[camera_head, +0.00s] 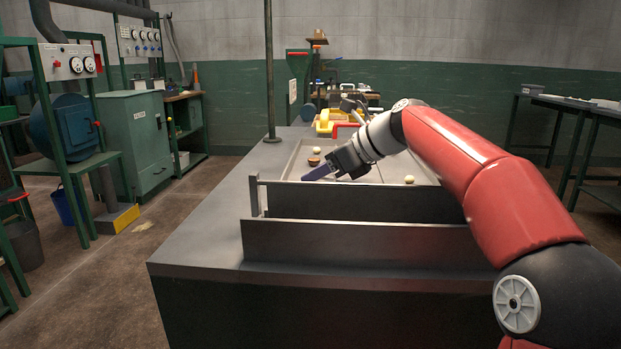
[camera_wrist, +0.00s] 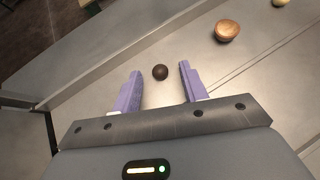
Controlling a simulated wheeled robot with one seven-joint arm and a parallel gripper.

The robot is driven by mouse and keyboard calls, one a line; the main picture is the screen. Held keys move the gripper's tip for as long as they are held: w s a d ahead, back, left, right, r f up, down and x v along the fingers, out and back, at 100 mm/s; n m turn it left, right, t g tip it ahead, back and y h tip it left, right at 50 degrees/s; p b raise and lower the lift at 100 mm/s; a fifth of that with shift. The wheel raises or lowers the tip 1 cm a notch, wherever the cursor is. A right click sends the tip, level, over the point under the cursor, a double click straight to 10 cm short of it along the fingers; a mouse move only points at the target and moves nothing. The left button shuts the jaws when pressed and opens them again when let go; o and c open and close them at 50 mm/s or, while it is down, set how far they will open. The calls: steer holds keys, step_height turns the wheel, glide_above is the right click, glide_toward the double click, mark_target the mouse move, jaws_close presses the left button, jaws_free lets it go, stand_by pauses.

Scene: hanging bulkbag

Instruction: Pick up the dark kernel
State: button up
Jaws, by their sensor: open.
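The dark kernel (camera_wrist: 160,72) is a small dark brown ball on the pale tray floor in the wrist view. It lies just ahead of my gripper (camera_wrist: 158,80), between the lines of its two purple fingers, near their tips. The fingers are apart with nothing held between them. In the head view my gripper (camera_head: 318,172) reaches low over the tray (camera_head: 300,158) from the right. The dark kernel cannot be made out in the head view.
A brown, cup-like piece (camera_wrist: 228,30) lies beyond the kernel to the right. A pale ball (camera_wrist: 280,2) is at the top edge; another pale ball (camera_head: 409,179) lies right of my gripper. Grey upright plates (camera_head: 360,243) stand at the table's front. A tray wall runs along the left.

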jaws_close()
stand_by(0.5)
step_height(320, 180, up, 10)
steer(key=p, duration=0.3)
stand_by(0.4)
